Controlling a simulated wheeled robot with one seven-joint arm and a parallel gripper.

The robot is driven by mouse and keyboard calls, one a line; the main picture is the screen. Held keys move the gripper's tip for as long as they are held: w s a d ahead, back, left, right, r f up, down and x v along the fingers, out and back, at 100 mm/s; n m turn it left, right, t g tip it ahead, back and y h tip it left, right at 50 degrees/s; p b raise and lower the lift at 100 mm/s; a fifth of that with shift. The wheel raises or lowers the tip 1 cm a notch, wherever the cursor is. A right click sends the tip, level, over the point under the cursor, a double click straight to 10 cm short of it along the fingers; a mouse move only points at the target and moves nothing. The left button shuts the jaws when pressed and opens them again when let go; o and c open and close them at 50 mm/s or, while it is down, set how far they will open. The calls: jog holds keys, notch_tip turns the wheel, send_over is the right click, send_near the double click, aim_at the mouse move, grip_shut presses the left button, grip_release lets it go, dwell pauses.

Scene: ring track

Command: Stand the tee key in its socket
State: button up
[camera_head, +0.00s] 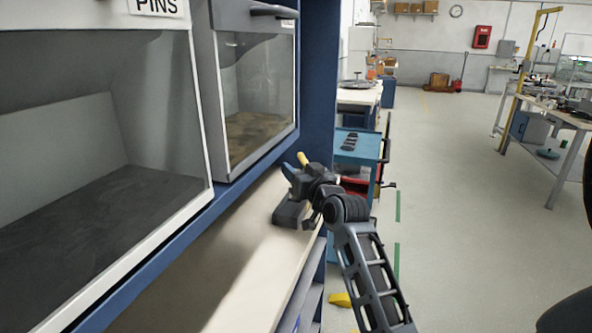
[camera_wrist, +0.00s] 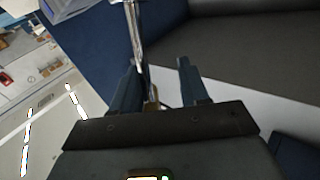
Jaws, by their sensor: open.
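My gripper (camera_head: 296,166) is above the far end of the pale ledge in the head view, with a blue finger pointing up and to the left. In the wrist view my gripper (camera_wrist: 160,76) has its two dark blue fingers apart. A shiny metal rod (camera_wrist: 134,35) with a brass-coloured lower end, apparently the tee key, runs between them, nearer the left finger. I cannot tell whether it touches that finger. A small yellow piece (camera_head: 303,158) shows beside the fingers in the head view. A dark block (camera_head: 290,214) sits below them on the ledge; I cannot tell if it is the socket.
Clear-fronted bins, one labelled PINS (camera_head: 157,7), line the left above the pale ledge (camera_head: 222,270). A blue cart (camera_head: 357,146) stands beyond my gripper. The ledge's near part is bare. Open floor (camera_head: 470,235) lies to the right.

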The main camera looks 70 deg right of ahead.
jog(key=b+v, duration=0.1)
jog(key=v, duration=1)
jog(key=shift+b, duration=0.35)
jog(key=shift+s, duration=0.1)
